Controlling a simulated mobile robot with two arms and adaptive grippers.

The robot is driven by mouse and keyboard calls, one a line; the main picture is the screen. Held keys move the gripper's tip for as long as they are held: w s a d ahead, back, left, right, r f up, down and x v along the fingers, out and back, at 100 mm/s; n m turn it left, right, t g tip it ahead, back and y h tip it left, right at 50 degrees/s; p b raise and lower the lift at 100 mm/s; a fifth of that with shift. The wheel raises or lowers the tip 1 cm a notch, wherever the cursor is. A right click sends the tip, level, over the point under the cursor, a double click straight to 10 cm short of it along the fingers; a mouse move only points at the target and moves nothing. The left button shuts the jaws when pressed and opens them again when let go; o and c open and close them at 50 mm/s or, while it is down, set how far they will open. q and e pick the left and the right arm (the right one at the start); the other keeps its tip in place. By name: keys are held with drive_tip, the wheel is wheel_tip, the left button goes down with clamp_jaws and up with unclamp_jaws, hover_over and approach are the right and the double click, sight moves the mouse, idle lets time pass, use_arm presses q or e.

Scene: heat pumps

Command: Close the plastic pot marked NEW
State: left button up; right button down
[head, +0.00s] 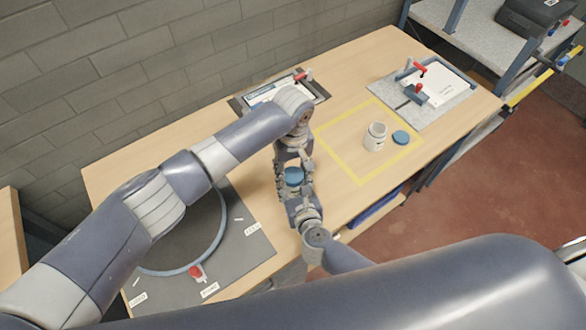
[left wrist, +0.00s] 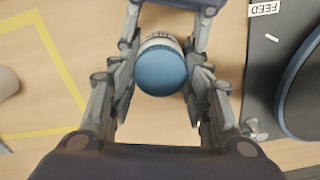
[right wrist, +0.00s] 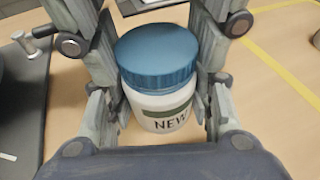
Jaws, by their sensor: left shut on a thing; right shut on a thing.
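The white plastic pot marked NEW (right wrist: 165,112) stands upright between my grippers, with a blue ribbed lid (right wrist: 157,56) resting level on its top. I cannot tell whether the lid is screwed tight. My right gripper (right wrist: 160,95) is shut on the pot, one finger on each side of it. My left gripper (left wrist: 160,75) comes from the opposite side and is shut, its fingers either side of the blue lid. In the head view the lid (head: 293,175) shows between the two grippers; the pot body is mostly hidden there.
A second white pot (head: 376,137) stands open inside a yellow taped square (head: 335,168), a blue lid (head: 401,138) lying beside it. A dark mat with a ring (head: 222,225) is at left. Fixture boards (head: 440,88) stand toward the back right.

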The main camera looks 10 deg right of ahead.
use_arm(q)
drive_tip(key=m, duration=0.5)
drive_tip(key=shift+m, duration=0.3)
drive_tip(key=m, duration=0.8)
drive_tip(key=shift+m, duration=0.4)
drive_tip(key=m, duration=0.3)
drive_tip(key=shift+m, duration=0.4)
drive_tip(key=m, duration=0.5)
drive_tip(key=shift+m, duration=0.3)
drive_tip(key=m, duration=0.3)
drive_tip(key=shift+f+m, duration=0.1)
drive_tip(key=shift+m, duration=0.2)
drive_tip(key=m, duration=0.3)
drive_tip(key=shift+m, duration=0.3)
drive_tip(key=m, duration=0.4)
drive_tip(key=o, duration=1.3)
drive_tip(key=shift+c, duration=0.2)
